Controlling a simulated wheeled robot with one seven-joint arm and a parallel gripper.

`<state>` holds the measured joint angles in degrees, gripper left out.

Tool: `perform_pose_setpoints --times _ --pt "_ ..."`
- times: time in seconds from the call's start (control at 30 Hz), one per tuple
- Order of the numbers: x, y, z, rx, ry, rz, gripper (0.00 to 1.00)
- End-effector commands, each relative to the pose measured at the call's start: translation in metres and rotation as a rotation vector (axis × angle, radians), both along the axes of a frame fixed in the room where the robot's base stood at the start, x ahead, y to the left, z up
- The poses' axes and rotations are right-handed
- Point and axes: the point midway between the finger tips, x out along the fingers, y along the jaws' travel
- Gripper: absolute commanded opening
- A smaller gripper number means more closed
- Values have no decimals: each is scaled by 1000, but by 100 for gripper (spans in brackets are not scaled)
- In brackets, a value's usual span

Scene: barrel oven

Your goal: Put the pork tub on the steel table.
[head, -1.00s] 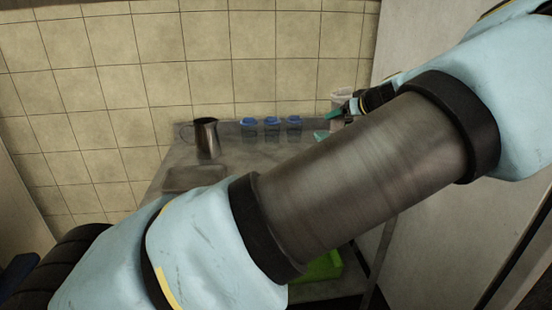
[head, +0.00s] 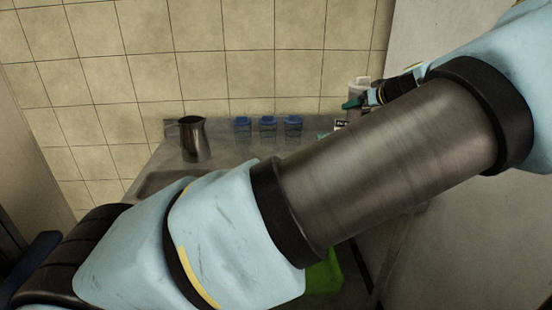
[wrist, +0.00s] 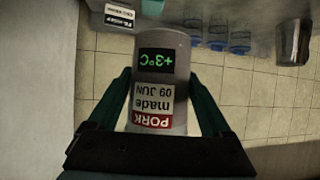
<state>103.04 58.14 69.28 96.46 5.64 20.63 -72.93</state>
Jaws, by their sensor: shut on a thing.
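The pork tub (wrist: 152,52) is a pale grey cylinder with a red PORK label, a "made 09 JUN" sticker and a green +3°C display, upside down in the wrist view. My gripper (wrist: 160,100) is shut on it, one teal finger on each side. In the head view my gripper (head: 364,100) is at the back right, with a pale part of the tub (head: 358,86) beside it. The steel table (head: 228,152) runs along the tiled wall. I cannot tell whether the tub touches the table.
Several objects line the table: a steel pitcher (head: 193,140) and blue-lidded containers (head: 267,128). A small black-and-white sign (wrist: 120,16) and a teal item (wrist: 152,6) are near the tub. A green box (head: 322,274) sits below. My arm hides much of the table.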

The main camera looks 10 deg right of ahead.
Motion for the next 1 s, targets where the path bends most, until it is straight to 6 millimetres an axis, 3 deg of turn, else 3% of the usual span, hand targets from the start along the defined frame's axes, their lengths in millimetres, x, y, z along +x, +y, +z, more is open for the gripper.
perform_pose_setpoints --times 0.4,0.8,1.0 --pt "0 0 -34 -1 -1 0 0" --pt "0 0 -91 -1 -1 0 0" --pt "0 0 -100 -1 -2 0 0"
